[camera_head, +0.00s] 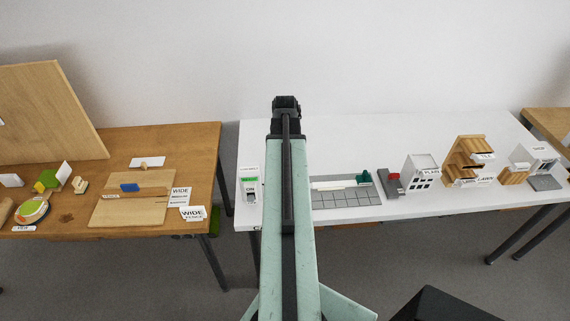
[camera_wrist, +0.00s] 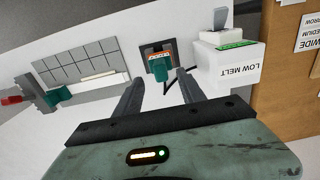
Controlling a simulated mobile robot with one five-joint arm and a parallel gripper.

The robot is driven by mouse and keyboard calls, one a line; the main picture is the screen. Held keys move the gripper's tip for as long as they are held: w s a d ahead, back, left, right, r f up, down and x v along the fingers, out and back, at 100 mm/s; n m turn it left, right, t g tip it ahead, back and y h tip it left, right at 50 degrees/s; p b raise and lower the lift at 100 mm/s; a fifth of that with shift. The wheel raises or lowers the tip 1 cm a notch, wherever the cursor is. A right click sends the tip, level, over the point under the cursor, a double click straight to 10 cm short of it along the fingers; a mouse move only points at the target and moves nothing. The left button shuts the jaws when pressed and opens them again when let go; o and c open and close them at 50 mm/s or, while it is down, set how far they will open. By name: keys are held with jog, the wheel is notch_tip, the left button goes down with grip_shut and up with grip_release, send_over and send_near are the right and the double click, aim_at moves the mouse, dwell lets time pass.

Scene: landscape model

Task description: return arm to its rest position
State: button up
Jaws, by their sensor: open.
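My arm stretches forward up the middle of the head view, and my gripper (camera_head: 286,103) is at its far end above the white table (camera_head: 400,130). In the wrist view my gripper (camera_wrist: 159,76) shows two dark fingers spread apart with nothing held between them. Beyond the fingertips, a teal tool (camera_wrist: 160,68) with an orange-and-white label sits at a dark square holder (camera_wrist: 150,48). It appears apart from the fingers. My arm hides that part of the table in the head view.
A white LOW MELT box (camera_wrist: 230,68) stands beside the holder. A grey gridded tray (camera_head: 345,196), a white house model (camera_head: 424,174) and wooden shelves (camera_head: 466,160) stand right of my arm. A wooden table (camera_head: 140,140) with boards and labels is left, across a gap.

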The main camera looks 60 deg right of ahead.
notch_tip(320, 180, up, 2)
jog(key=shift+r+p, duration=0.25)
jog(key=shift+p, duration=0.3)
jog(key=shift+f, duration=0.15)
